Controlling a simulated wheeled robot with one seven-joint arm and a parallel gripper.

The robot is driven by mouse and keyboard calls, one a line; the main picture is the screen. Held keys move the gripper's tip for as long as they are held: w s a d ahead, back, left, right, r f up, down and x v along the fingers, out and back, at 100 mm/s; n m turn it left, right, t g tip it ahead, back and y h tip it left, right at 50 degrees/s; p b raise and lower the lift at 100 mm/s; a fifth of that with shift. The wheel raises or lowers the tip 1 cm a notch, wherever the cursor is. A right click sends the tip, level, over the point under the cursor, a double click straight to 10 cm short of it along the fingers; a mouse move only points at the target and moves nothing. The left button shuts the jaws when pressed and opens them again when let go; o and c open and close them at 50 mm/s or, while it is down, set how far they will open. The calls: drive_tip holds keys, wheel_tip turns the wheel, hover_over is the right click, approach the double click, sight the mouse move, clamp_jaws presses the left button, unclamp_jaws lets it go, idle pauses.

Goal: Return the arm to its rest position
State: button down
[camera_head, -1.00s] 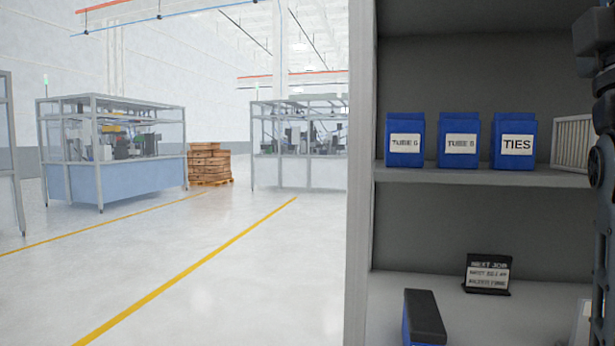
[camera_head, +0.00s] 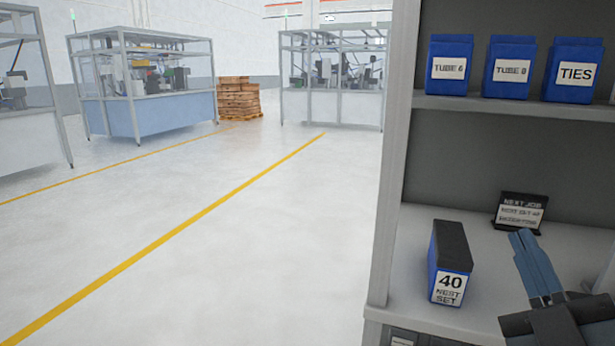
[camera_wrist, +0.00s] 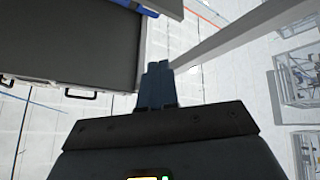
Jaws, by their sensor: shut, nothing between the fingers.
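My gripper (camera_head: 522,238) shows at the lower right of the head view, in front of the shelf unit. Its two fingers are shut together with nothing between them. In the wrist view my gripper (camera_wrist: 158,66) points away from the camera, fingers side by side. No object is held. Most of my arm is outside the head view.
Grey shelf unit (camera_head: 392,180) stands at right. Its upper shelf holds labelled blue bins (camera_head: 510,68). Its lower shelf holds a blue box marked 40 (camera_head: 449,265) and a NEXT JOB sign (camera_head: 520,212), both near my gripper. Open floor (camera_head: 170,225) lies left.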

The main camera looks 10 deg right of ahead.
drive_tip(key=s+a+f+m+g+y, duration=0.2)
drive_tip(key=s+a+f, duration=0.1)
drive_tip(key=s+f, duration=0.3)
drive_tip(key=s+a+f+m+g+y, duration=0.15)
drive_tip(key=s+a+f, duration=0.25)
drive_tip(key=f, duration=0.4)
drive_tip(key=s+a+f+m+g+y, duration=0.1)
drive_tip(key=s+f+g, duration=0.1)
drive_tip(key=s, duration=0.6)
drive_tip(key=s+a+f+m+g+y, duration=0.1)
drive_tip(key=s+f+m+g, duration=0.1)
drive_tip(key=s, duration=0.6)
wheel_tip(320, 180, down, 3)
drive_tip(key=shift+a+r+g+y, duration=0.1)
drive_tip(key=shift+a+g+y, duration=0.25)
drive_tip(key=shift+g, duration=0.2)
drive_tip(key=shift+s, duration=0.1)
